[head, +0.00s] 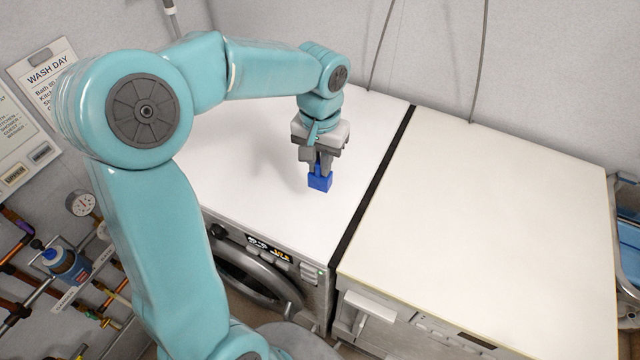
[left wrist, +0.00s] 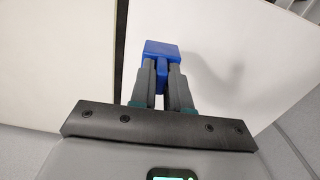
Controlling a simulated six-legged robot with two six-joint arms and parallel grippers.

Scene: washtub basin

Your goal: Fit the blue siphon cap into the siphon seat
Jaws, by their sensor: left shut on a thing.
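The blue siphon cap (head: 320,181) is a small blue block with a narrower grip part. My left gripper (head: 319,168) is shut on that grip part and points down over the white top of the left machine. In the left wrist view the cap (left wrist: 161,50) sits between the tips of the two grey fingers (left wrist: 161,80). I cannot tell for sure whether the cap touches the white top or hangs just above it. The siphon seat is not seen in either view. My right gripper is not in view.
The left machine's white top (head: 240,150) is otherwise bare. A dark gap (head: 378,170) parts it from the right machine's bare white top (head: 490,200). A blue basin (head: 628,240) shows at the right edge.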

